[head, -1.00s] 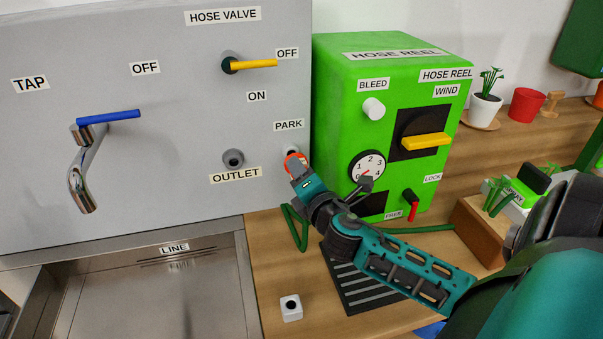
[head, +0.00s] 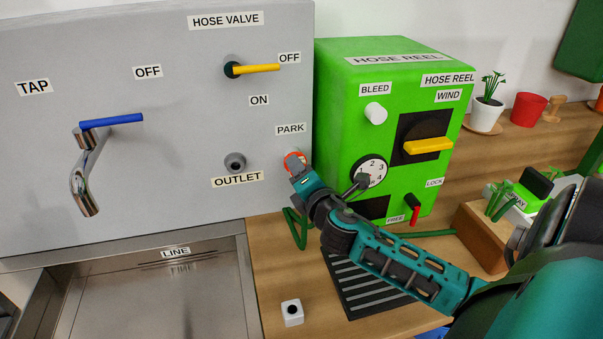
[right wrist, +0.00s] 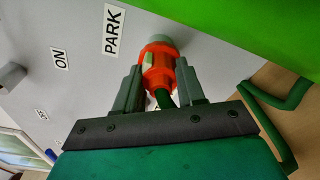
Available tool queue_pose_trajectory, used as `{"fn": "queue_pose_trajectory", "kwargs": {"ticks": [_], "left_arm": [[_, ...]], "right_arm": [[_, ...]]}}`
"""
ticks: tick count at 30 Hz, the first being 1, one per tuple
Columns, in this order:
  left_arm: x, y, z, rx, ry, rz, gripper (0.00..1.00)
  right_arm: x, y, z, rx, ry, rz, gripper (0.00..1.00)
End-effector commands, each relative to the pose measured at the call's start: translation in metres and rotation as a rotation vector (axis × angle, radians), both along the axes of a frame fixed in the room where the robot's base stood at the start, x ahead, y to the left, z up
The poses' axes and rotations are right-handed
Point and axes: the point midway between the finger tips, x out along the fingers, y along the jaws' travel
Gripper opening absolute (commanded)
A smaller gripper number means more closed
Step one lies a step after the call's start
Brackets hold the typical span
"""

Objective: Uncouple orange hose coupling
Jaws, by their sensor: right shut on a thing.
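The orange hose coupling (head: 293,158) sits at the grey stub under the PARK label on the steel panel. The right wrist view shows the coupling (right wrist: 158,72) against the round grey-green stub (right wrist: 158,43), with a green hose (right wrist: 166,98) leaving its near end. My right gripper (head: 297,168) is shut on the coupling, one finger on each side of it in the right wrist view (right wrist: 158,85). The OUTLET stub (head: 235,162) to the left is bare. My left gripper is not in view.
The green hose reel box (head: 340,130) stands close to the right of the coupling. The hose valve's yellow lever (head: 262,69) points right at OFF. A tap (head: 85,170) hangs over the steel sink (head: 150,300). A small white block (head: 292,312) lies on the counter.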

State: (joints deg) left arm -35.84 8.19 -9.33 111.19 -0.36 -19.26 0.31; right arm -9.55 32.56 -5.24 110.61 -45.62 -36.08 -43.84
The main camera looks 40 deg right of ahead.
Motion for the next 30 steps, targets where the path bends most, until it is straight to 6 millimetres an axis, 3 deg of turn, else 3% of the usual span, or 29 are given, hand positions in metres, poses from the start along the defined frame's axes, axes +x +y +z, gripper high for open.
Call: {"fn": "queue_pose_trajectory", "kwargs": {"ticks": [10,11,12,20,30], "left_arm": [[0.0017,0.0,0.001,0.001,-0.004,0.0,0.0],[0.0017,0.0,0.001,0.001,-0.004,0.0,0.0],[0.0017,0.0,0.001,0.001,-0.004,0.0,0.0],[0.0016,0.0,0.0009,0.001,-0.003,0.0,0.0],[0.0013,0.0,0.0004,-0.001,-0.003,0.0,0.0]], "right_arm": [[0.008,-0.0037,0.0006,-0.001,-0.002,0.001,0.0],[0.0082,-0.0037,0.0004,0.0,-0.001,0.0,0.4],[0.008,-0.0036,0.0003,0.0,-0.001,0.0,0.44],[0.0077,-0.0037,0.0002,0.0,-0.001,0.0,0.69],[0.0035,-0.0019,-0.0003,0.0,0.0,0.001,0.69]]}}
